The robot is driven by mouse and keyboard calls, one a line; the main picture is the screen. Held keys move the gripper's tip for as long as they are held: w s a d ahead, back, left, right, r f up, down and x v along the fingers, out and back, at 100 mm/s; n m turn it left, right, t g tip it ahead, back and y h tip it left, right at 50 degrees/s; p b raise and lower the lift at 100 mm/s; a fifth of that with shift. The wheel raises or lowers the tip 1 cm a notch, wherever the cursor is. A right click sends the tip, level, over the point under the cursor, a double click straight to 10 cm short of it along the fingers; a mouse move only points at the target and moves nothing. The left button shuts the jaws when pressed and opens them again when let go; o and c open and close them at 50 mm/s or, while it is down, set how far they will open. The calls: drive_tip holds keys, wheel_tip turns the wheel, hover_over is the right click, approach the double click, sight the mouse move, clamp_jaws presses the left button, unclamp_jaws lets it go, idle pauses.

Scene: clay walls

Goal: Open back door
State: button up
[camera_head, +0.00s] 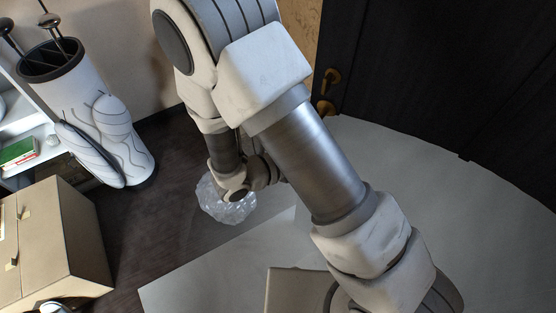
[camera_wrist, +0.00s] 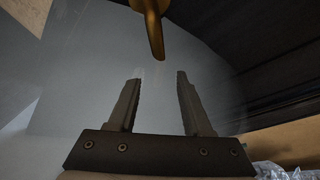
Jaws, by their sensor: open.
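The dark back door (camera_head: 440,70) stands at the upper right of the head view and looks closed. A brass lever handle (camera_head: 330,78) is near its left edge, with a second brass piece (camera_head: 325,107) just below. In the wrist view a brass lever (camera_wrist: 153,28) comes in from the top edge. Its tip ends just beyond my gripper (camera_wrist: 156,75), roughly in line with the gap between the fingers. The fingers are apart, with nothing between them. In the head view my arm covers the middle, and I cannot make out the fingers clearly.
A clear faceted glass object (camera_head: 226,203) sits below my wrist; it also shows in the wrist view (camera_wrist: 285,172). A cardboard box (camera_head: 55,245), a tall white patterned holder (camera_head: 105,125) and a shelf (camera_head: 30,140) stand left. Pale floor (camera_head: 400,150) before the door is clear.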

drive_tip(key=v, duration=1.3)
drive_tip(key=shift+p, duration=0.45)
drive_tip(key=shift+w+f, duration=0.1)
